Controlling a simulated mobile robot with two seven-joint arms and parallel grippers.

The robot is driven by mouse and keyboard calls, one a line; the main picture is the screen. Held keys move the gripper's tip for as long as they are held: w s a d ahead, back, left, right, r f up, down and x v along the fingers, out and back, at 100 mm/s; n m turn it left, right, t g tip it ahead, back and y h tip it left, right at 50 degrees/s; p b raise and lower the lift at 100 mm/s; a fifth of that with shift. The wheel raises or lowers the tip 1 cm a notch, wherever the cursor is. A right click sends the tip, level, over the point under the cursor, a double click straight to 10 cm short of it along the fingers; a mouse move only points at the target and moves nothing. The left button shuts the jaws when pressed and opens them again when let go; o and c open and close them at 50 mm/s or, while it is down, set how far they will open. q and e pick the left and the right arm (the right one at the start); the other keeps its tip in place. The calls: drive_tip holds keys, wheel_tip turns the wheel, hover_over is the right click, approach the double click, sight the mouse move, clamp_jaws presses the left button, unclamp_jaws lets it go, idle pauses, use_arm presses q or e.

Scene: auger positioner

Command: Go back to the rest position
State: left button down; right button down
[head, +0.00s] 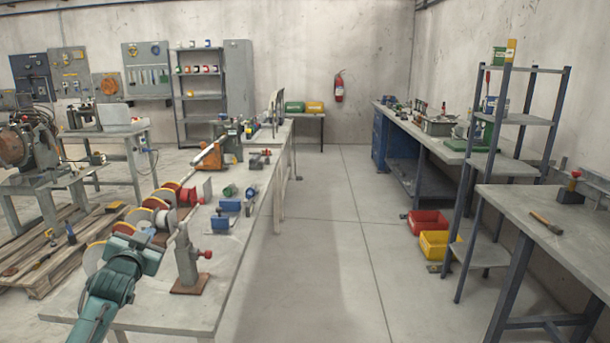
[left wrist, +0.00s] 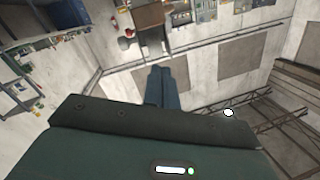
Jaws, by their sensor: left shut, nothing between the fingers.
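My left gripper (head: 170,232) is at the lower left of the head view, over the near end of the long left workbench (head: 225,285). It is close to a grey upright stand with a red knob (head: 187,262); I cannot tell whether they touch. In the left wrist view its two dark fingers (left wrist: 161,82) are together, with nothing seen between them. That view looks out over walls and roof beams. A row of red, yellow and white discs (head: 160,212) runs along the bench beside the gripper. My right gripper is not in view.
Blue blocks (head: 220,223) and green parts lie on the left bench. A pallet (head: 60,245) lies on the floor to its left. Red (head: 427,222) and yellow (head: 438,244) bins stand by the right-hand rack. The aisle floor (head: 330,240) between the benches is clear.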

use_arm(q)
drive_tip(key=s+d+f+g+h, duration=0.2)
drive_tip(key=s+d+f, duration=0.5)
drive_tip(key=s+f, duration=0.25)
drive_tip(key=s+d+f+g+h, duration=0.1)
drive_tip(key=s+d+f+h, duration=0.1)
drive_tip(key=s+d+f, duration=0.7)
drive_tip(key=s+d+f+g+h, duration=0.1)
drive_tip(key=s+d+f, duration=0.2)
drive_tip(key=s, duration=0.7)
drive_tip(key=s+d+f+g+h, duration=0.1)
drive_tip(key=s+f, duration=0.4)
drive_tip(key=s, duration=0.6)
drive_tip(key=shift+d+n+g, duration=0.3)
drive_tip(key=shift+d+g, duration=0.5)
drive_tip(key=shift+d, duration=0.35)
